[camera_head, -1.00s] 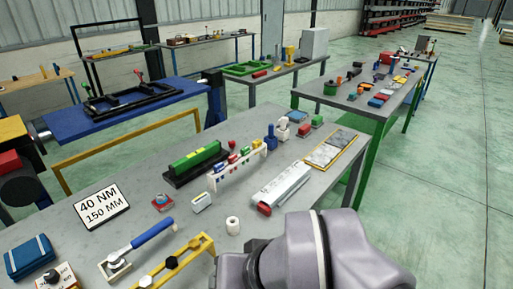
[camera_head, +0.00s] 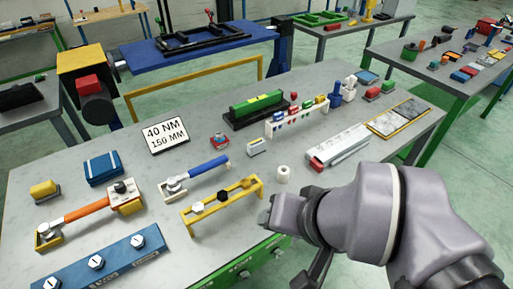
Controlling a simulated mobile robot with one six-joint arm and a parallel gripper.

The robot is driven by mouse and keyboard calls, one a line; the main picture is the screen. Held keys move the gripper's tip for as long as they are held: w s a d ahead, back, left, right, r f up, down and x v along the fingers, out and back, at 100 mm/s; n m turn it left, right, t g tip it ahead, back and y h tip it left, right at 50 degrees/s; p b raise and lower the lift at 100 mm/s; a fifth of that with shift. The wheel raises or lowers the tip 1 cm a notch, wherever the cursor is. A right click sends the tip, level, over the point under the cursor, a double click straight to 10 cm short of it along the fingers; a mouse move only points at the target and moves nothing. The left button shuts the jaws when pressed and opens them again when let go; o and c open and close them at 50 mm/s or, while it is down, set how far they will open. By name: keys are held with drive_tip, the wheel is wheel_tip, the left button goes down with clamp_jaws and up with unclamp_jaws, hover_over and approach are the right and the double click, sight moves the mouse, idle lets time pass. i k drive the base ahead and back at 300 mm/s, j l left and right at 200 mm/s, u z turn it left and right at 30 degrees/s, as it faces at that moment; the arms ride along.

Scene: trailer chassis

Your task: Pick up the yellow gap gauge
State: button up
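One is a small yellow block (camera_head: 44,189) on a dark base at the table's left side. The other is a long yellow rack (camera_head: 228,207) with a white, a black and a yellow piece on top, near the front edge. My arm reaches in from the lower right. Its end, my gripper (camera_head: 290,222), is just right of the yellow rack, apart from the small block. The fingers do not show clearly, and no held thing is visible.
On the grey table (camera_head: 310,90) are a blue-handled wrench (camera_head: 208,167), an orange-handled wrench (camera_head: 85,210), a blue case (camera_head: 103,170), a sign (camera_head: 167,136), a white roll (camera_head: 283,174) and a blue bar (camera_head: 100,262). Other tables stand behind. Bare tabletop lies left of the sign.

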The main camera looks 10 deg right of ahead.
sight(319, 98)
drive_tip(key=i+l+z, duration=0.25)
drive_tip(key=z, duration=0.25)
drive_tip(key=i+l+z, duration=0.1)
drive_tip(key=i+z, duration=0.15)
drive_tip(key=z, duration=0.25)
drive_tip(key=i+z, duration=0.25)
drive_tip(key=z, duration=0.25)
